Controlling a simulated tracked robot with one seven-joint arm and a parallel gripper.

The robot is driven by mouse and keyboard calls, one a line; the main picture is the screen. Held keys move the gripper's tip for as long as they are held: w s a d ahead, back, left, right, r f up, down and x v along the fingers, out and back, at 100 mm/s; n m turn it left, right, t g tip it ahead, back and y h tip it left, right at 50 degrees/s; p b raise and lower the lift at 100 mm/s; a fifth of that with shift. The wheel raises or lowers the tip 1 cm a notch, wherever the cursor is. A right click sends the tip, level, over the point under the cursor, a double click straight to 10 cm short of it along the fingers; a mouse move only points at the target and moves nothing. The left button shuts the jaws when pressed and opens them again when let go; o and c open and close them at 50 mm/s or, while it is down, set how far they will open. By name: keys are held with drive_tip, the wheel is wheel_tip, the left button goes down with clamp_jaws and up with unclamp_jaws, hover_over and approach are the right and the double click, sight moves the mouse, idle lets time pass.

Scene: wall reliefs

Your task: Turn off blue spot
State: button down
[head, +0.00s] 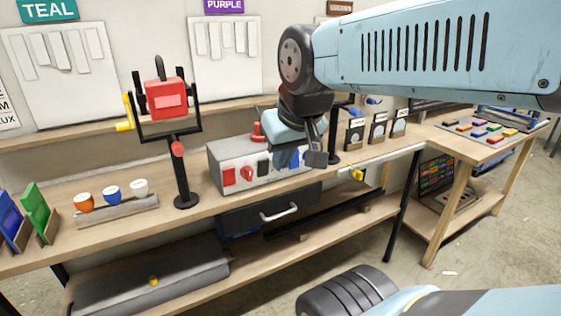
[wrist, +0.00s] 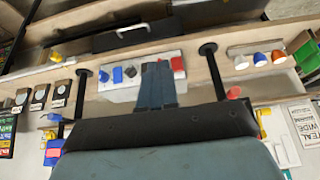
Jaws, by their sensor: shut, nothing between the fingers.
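A grey control box (head: 216,178) stands on the bench, with a red switch (head: 229,176) and a red knob (head: 247,174) at its left. Blue controls (head: 290,157) are at its right, partly behind my arm. In the wrist view, the box shows a blue knob (wrist: 130,72) and a blue switch (wrist: 104,76) left of my fingers. My gripper (head: 315,157) is shut and empty near the box's right end. Its fingers (wrist: 158,85) cover the box's middle in the wrist view; contact cannot be told.
A red spot lamp (head: 166,99) with a yellow handle hangs on a black stand left of the box. The second black stand (head: 333,145) is close to my gripper. Orange, blue and white cups (head: 112,193) stand left. A drawer (head: 250,217) is below.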

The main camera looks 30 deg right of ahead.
sight(298, 165)
drive_tip(key=shift+w+d, duration=0.1)
drive_tip(key=shift+d, duration=0.05)
drive_tip(key=w+d+f+m+g, duration=0.1)
drive_tip(key=w+d+f+m, duration=0.4)
drive_tip(key=w+d+m, duration=0.4)
drive_tip(key=w+d+f+m+g, duration=0.1)
drive_tip(key=w+d+f+m, duration=0.4)
drive_tip(key=w+d+m, duration=0.3)
drive_tip(key=shift+w+d+f+m, duration=0.25)
drive_tip(key=shift+w+d+m, duration=0.15)
drive_tip(key=shift+w+d, duration=0.7)
drive_tip(key=shift+s+d, duration=0.1)
drive_tip(key=shift+s, duration=0.05)
drive_tip(key=shift+w+f, duration=1.2)
drive_tip(key=shift+f, duration=0.5)
drive_tip(key=shift+w+f, duration=1.15)
drive_tip(key=shift+f, duration=0.55)
drive_tip(key=shift+w+f, duration=1.2)
drive_tip(key=shift+f, duration=0.5)
